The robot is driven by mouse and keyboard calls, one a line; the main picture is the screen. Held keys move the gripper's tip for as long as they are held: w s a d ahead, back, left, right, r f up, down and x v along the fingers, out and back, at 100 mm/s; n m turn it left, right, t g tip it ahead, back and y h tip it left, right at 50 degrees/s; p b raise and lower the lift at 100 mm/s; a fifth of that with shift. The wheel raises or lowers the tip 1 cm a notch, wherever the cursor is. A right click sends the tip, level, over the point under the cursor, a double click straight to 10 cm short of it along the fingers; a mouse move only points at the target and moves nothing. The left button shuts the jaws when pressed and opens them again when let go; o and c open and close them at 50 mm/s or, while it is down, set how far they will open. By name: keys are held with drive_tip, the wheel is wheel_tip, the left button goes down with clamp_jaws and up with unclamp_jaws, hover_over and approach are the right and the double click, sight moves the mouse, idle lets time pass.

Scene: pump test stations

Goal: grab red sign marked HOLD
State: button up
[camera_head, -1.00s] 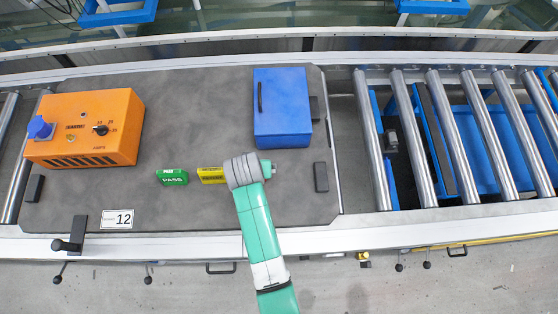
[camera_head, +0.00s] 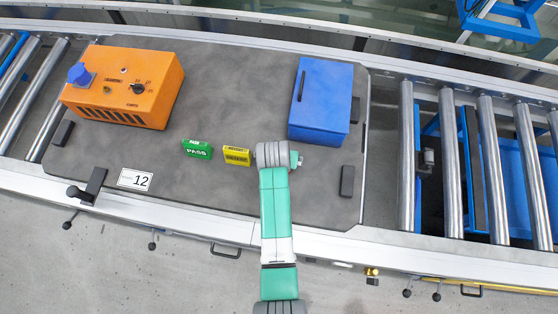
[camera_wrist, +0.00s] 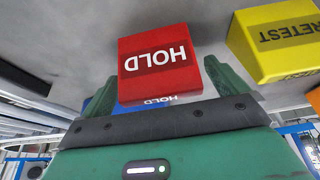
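The red HOLD sign (camera_wrist: 158,63) fills the middle of the wrist view, its lettering upside down. My gripper (camera_wrist: 162,68) is open, with one green finger on each side of the sign. A gap shows beside the right finger; I cannot tell whether the left finger touches the sign. In the head view my arm's grey-and-green wrist (camera_head: 274,156) is over the dark board, just right of the yellow sign, and the red sign is hidden there.
A yellow RETEST sign (camera_head: 237,156) stands close beside my wrist and also shows in the wrist view (camera_wrist: 280,42). A green PASS sign (camera_head: 197,149) stands further left. An orange box (camera_head: 125,85) and a blue box (camera_head: 321,100) stand on the board (camera_head: 235,75). Rollers lie right.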

drive_tip(key=c, duration=1)
drive_tip(key=shift+c, duration=0.2)
drive_tip(key=shift+r, duration=0.25)
wheel_tip(320, 180, up, 3)
drive_tip(key=shift+r+p, duration=0.2)
drive_tip(key=shift+p, duration=0.85)
drive_tip(key=s+r+p, duration=0.1)
drive_tip(key=s+p, duration=0.3)
drive_tip(key=s, duration=1.2)
drive_tip(key=shift+a, duration=0.45)
